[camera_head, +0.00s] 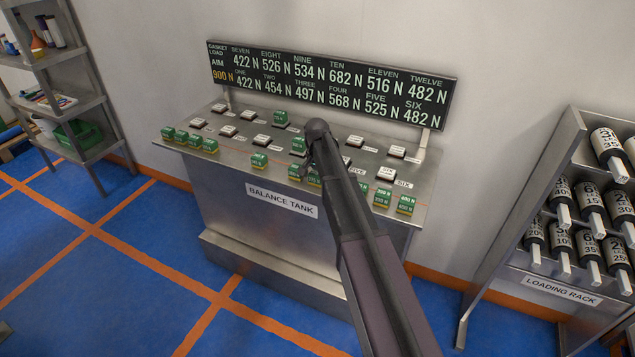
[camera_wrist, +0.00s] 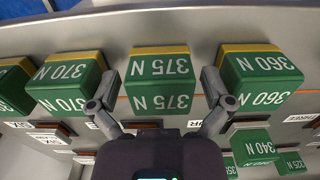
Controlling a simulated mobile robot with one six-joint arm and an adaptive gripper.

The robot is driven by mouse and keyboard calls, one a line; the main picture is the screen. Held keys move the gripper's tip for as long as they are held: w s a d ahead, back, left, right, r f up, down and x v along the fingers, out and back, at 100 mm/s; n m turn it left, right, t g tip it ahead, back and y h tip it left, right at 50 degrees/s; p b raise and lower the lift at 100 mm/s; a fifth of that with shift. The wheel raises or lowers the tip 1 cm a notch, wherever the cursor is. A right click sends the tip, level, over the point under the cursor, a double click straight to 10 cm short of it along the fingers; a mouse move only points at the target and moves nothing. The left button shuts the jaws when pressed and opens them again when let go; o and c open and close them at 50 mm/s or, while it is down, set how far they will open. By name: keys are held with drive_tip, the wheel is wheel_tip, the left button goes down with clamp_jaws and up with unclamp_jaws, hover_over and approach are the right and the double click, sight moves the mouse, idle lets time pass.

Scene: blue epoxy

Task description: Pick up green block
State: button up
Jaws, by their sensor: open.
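Several green blocks with white force labels stand on the metal console top (camera_head: 236,150). In the wrist view a green 375 N block (camera_wrist: 160,72) with a yellow band is in the middle. A 370 N block (camera_wrist: 70,82) is to its left and a 360 N block (camera_wrist: 262,80) to its right. My gripper (camera_wrist: 158,100) is open, its fingers toward either side of the 375 N block; I cannot tell whether they touch it. In the head view my gripper (camera_head: 309,168) is over the console's front row, and my arm hides part of that row.
A balance tank display board (camera_head: 330,84) stands behind the console. Smaller green blocks, such as the 340 N block (camera_wrist: 254,146), sit on pads farther back. A loading rack (camera_head: 545,235) with cylinders is at right, shelves (camera_head: 66,100) at left. The blue floor (camera_head: 130,285) is clear at front left.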

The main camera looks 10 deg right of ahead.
idle(0.5)
drive_tip(key=c, duration=1.1)
drive_tip(key=shift+r, duration=0.2)
drive_tip(key=shift+c, duration=0.2)
wheel_tip(320, 180, up, 4)
drive_tip(key=p, duration=0.4)
drive_tip(key=shift+f, duration=0.1)
drive_tip(key=s+p, duration=0.1)
drive_tip(key=s, duration=1.5)
drive_tip(key=shift+a+r, duration=0.2)
drive_tip(key=shift+r, duration=0.2)
drive_tip(key=shift+s, duration=0.15)
